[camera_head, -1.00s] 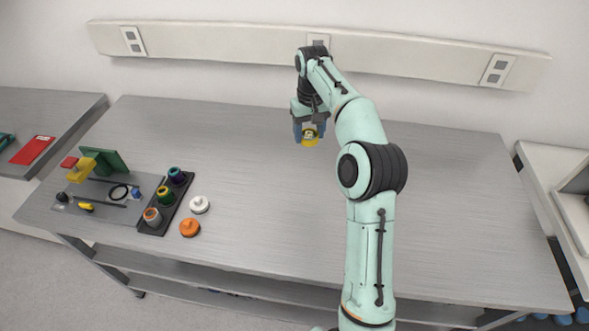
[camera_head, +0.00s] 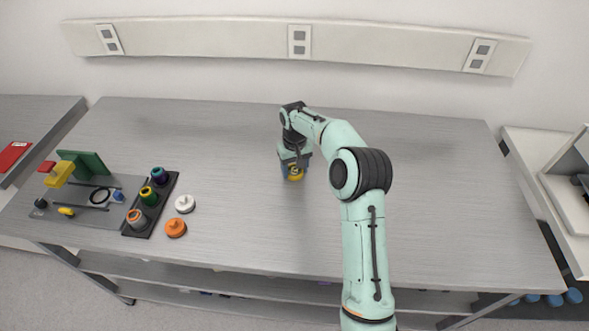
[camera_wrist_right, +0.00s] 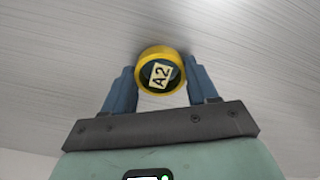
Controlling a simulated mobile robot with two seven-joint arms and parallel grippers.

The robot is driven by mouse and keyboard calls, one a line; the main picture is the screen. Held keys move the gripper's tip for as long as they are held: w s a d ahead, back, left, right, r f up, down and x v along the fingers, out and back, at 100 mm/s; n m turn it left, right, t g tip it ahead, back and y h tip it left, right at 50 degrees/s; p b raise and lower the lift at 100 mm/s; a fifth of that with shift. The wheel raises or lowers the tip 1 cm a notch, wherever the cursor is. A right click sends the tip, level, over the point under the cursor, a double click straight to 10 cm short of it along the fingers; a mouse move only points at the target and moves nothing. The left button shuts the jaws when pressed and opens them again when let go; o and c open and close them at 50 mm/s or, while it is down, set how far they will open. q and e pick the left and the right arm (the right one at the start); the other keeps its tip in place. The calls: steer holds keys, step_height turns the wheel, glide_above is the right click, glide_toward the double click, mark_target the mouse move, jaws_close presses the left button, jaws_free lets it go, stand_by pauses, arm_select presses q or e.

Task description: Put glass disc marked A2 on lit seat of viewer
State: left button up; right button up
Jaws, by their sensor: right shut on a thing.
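The disc marked A2 (camera_wrist_right: 160,74) has a yellow rim, a dark face and a pale label. My right gripper (camera_wrist_right: 160,82) is shut on it, one blue finger at each side. In the head view the disc (camera_head: 295,173) and the right gripper (camera_head: 294,168) are over the middle of the table; the height above it is hard to judge. The viewer (camera_head: 80,222) is a grey plate at the left with a yellow-and-red part, a green panel and a dark ring with a pale middle (camera_head: 100,195). I cannot tell whether this ring is lit. My left gripper is not in view.
A black rack (camera_head: 140,231) beside the viewer holds pieces with purple, green and orange tops. A white knobbed disc (camera_head: 184,204) and an orange one (camera_head: 175,228) lie right of it. The table (camera_head: 235,215) is clear between these and my right arm.

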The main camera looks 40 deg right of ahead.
steer(key=shift+w+f, duration=0.1)
steer(key=shift+f, duration=0.05)
steer(key=shift+f, duration=0.15)
steer(key=o, duration=1.1)
